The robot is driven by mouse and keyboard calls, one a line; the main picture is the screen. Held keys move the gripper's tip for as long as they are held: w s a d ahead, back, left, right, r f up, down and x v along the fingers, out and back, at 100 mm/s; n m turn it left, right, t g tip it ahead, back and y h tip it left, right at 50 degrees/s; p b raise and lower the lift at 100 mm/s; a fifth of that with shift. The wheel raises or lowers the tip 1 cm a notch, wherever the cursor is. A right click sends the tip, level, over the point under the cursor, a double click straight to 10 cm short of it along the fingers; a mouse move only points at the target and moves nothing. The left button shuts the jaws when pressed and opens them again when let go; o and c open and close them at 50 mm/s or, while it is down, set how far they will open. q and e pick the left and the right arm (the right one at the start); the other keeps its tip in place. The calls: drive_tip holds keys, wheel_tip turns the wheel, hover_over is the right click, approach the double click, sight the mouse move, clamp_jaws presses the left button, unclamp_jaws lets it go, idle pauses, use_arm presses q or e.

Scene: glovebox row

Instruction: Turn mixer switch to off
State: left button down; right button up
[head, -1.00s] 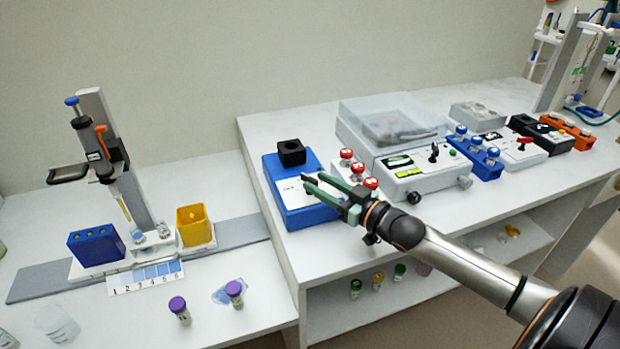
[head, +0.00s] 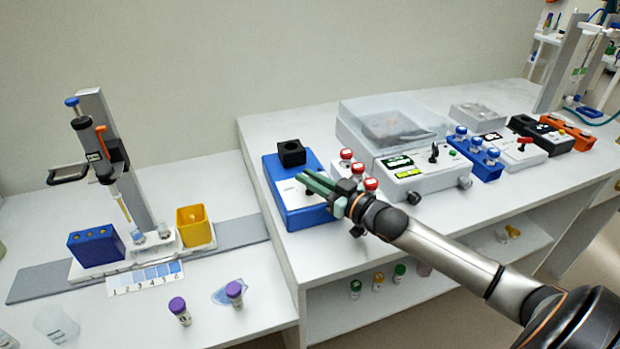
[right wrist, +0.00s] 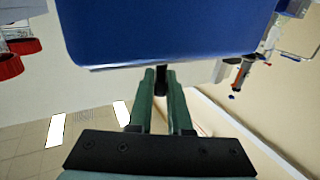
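The mixer (head: 283,168) is a blue box with a white top panel and a black cup holder, on the raised bench in the head view. Its small dark switch (head: 308,192) shows just below my right fingers. My right gripper (head: 303,176) reaches in from the right over the panel, its green fingers close together. In the right wrist view the blue mixer body (right wrist: 170,30) fills the top. A narrow black piece, seemingly the switch (right wrist: 160,80), sits between the fingertips (right wrist: 161,76). The switch's marked position is unreadable. My left gripper is out of view.
Red-capped tubes (head: 346,155) stand in a white rack just right of the mixer, close to my right gripper. A grey centrifuge-like device (head: 425,182) with a clear lid stands beyond. A pipette stand (head: 130,165) is at left on the lower bench.

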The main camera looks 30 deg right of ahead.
clamp_jaws()
drive_tip(key=shift+n+g+y+b, duration=0.5)
drive_tip(key=shift+n+y, duration=0.3)
drive_tip(key=shift+y, duration=0.4)
drive_tip(key=shift+a+n+y+b, duration=0.1)
drive_tip(key=shift+n+y+b, duration=0.25)
drive_tip(key=shift+n+y, duration=0.25)
drive_tip(key=shift+g, duration=0.3)
drive_tip(key=o, duration=0.5)
unclamp_jaws()
